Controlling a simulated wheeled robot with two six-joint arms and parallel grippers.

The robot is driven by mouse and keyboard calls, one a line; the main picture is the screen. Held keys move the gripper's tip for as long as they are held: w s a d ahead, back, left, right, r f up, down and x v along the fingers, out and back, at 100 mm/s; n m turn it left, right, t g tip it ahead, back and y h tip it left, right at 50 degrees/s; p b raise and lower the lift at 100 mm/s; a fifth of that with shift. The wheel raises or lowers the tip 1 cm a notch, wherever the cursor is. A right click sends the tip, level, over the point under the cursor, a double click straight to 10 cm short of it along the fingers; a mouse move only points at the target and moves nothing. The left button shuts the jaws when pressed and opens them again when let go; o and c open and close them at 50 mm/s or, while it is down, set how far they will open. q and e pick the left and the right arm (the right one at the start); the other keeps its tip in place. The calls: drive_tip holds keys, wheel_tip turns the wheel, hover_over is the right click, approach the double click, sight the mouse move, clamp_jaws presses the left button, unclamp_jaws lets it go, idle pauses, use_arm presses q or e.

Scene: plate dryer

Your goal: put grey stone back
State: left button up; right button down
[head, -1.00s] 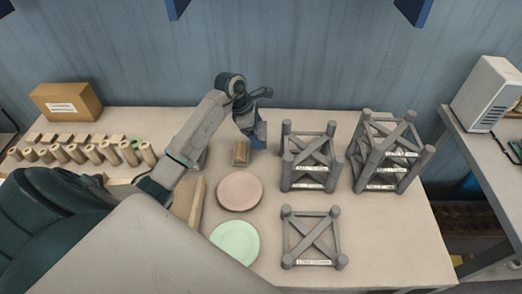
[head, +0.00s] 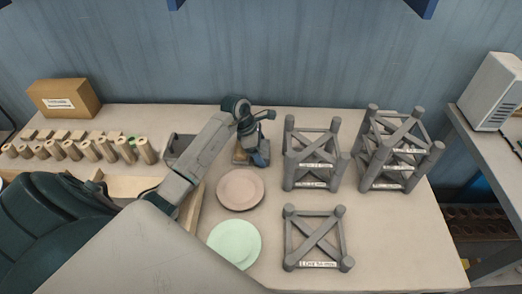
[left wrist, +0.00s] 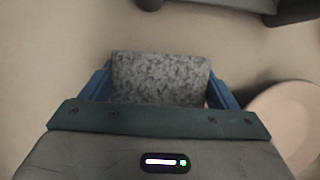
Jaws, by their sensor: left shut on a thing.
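The grey speckled stone block (left wrist: 160,78) is between the blue fingers of my left gripper (left wrist: 160,86) in the left wrist view, and the gripper is shut on it. In the head view my left gripper (head: 256,156) is low over the table, just behind the pink plate (head: 240,189). There the gripper mostly hides the stone. A dark grey open holder (head: 178,147) stands to the left of the gripper, partly behind my forearm. My right gripper is not in view.
A green plate (head: 234,243) lies in front of the pink one. Grey stacked racks (head: 312,155) stand to the right, with a taller stack (head: 398,150) beyond and a low rack (head: 316,238) in front. Several wooden cylinders (head: 90,150) and a cardboard box (head: 64,98) are at the left.

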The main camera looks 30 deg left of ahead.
use_arm(q)
drive_tip(key=o, duration=0.9)
drive_tip(key=shift+r, duration=0.2)
drive_tip(key=b+v, duration=0.4)
drive_tip(key=v, duration=0.7)
drive_tip(key=shift+s+a+r, duration=0.1)
drive_tip(key=shift+s, duration=0.05)
drive_tip(key=shift+r, duration=0.25)
